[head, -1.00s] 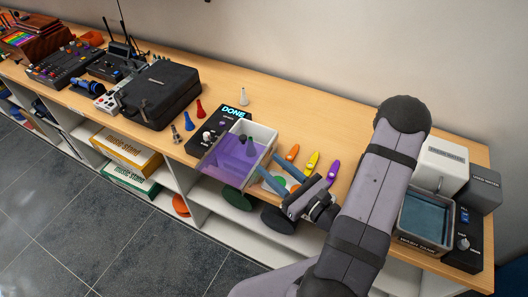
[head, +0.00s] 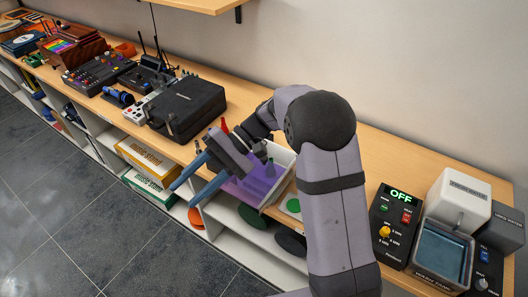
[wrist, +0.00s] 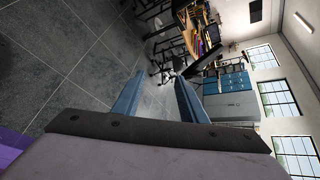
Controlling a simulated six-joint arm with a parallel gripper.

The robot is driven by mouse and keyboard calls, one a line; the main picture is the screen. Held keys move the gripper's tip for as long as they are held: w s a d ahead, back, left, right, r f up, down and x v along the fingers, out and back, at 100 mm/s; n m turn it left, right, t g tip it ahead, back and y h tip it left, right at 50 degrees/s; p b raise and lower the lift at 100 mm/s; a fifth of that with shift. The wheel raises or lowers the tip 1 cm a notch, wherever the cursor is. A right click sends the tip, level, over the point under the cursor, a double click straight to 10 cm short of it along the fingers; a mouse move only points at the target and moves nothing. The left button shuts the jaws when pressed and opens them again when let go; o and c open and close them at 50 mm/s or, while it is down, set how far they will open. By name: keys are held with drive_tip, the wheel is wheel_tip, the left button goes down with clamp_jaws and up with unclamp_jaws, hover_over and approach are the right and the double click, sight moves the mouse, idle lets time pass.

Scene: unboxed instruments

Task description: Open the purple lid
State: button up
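The see-through purple lid (head: 258,187) lies at the white box (head: 279,156) near the table's front edge. My arm partly hides both. Small upright shapes show in or through the box. A purple patch (wrist: 12,146), likely the lid, shows at the lower left of the wrist view. My gripper (head: 183,195) is to the left of the box, its blue fingers pointing left and down beyond the front edge. The fingers are apart, with nothing between them; the wrist view (wrist: 159,76) also shows this gap. I cannot tell whether the gripper body touches the lid.
A black case (head: 187,109) stands left of the box. A control unit reading OFF (head: 397,222) and a wash tank (head: 442,253) stand at the right. Shelves with boxed music stands (head: 150,160) lie below the front edge. A wall shelf (head: 205,4) hangs above.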

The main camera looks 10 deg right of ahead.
drive_tip(key=w+d+t+h, duration=0.1)
drive_tip(key=w+d+h, duration=0.3)
drive_tip(key=d, duration=0.3)
drive_tip(key=w+d+n+t+h, duration=0.1)
drive_tip(key=w+d+t+h, duration=0.1)
drive_tip(key=w+d+h, duration=0.2)
drive_tip(key=w+d+f+t+h, duration=0.1)
drive_tip(key=w+d+h, duration=0.3)
drive_tip(key=d, duration=0.6)
drive_tip(key=shift+w+n+t, duration=0.4)
drive_tip(key=shift+w+t, duration=0.3)
drive_tip(key=shift+w, duration=0.65)
drive_tip(key=shift+w+a, duration=0.15)
drive_tip(key=shift+m, duration=0.3)
drive_tip(key=shift+f+p, duration=1.25)
drive_tip(key=shift+f, duration=2.5)
